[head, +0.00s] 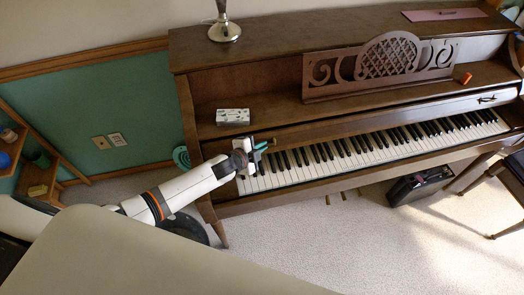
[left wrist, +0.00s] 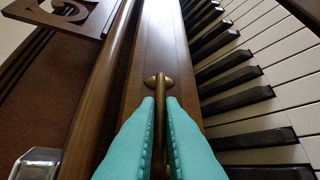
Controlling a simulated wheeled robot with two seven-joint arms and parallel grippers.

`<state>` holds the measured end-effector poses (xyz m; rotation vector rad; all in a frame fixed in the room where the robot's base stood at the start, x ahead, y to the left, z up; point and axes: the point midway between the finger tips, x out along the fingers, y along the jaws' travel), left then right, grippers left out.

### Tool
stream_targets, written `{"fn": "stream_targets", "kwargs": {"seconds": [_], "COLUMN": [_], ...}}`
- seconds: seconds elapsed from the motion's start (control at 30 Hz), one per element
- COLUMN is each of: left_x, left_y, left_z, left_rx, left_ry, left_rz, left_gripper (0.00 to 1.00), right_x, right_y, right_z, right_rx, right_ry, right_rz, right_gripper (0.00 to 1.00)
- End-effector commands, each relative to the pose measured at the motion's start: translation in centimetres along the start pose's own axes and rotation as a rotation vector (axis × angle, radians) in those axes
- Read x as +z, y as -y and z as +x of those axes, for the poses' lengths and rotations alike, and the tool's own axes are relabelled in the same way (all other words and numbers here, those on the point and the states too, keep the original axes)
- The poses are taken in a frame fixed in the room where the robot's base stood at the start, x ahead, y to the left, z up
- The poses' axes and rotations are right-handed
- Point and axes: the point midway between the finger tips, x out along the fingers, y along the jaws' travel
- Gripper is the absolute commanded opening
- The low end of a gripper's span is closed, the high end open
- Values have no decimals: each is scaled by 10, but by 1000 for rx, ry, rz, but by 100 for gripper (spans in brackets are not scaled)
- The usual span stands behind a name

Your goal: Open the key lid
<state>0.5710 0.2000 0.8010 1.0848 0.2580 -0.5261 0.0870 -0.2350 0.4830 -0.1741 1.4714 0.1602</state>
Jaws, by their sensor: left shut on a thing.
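The upright piano's key lid (head: 370,118) is a long brown wooden strip behind the keys. The white and black keys (head: 385,143) are uncovered along their length. A small brass handle (left wrist: 158,82) sits on the lid near its left end. My left gripper (head: 259,148) is at the left end of the keyboard. In the left wrist view its teal fingers (left wrist: 160,115) are shut on the handle's stem, one on each side. A second handle (head: 487,99) shows at the lid's right end. My right gripper is not in view.
A white patterned box (head: 233,116) sits on the piano ledge just behind my left gripper. A carved music stand (head: 380,68) and a small orange object (head: 463,78) are farther right. A metal stand base (head: 224,32) is on top. Carpet (head: 330,245) in front is largely clear.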

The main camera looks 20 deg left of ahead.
Motion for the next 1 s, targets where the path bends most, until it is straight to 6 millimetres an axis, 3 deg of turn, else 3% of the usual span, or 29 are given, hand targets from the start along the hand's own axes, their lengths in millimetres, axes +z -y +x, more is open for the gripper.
{"fn": "stream_targets", "kwargs": {"seconds": [0.23,0.7,0.73,0.83,1.0], "left_x": [-9,-10,-9,-10,-10], "left_y": [-10,-12,-12,-12,-12], "left_z": [9,11,11,11,11], "left_rx": [-1,-1,-1,-1,-1], "left_ry": [0,3,3,3,1], "left_rz": [-2,-2,-2,-2,-1], "left_gripper": [0,0,11,27,29], "right_x": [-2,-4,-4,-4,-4], "right_y": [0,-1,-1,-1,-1], "right_z": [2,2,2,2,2], "right_rx": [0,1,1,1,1], "right_ry": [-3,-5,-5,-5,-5], "right_rz": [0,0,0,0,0], "right_gripper": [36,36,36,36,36]}}
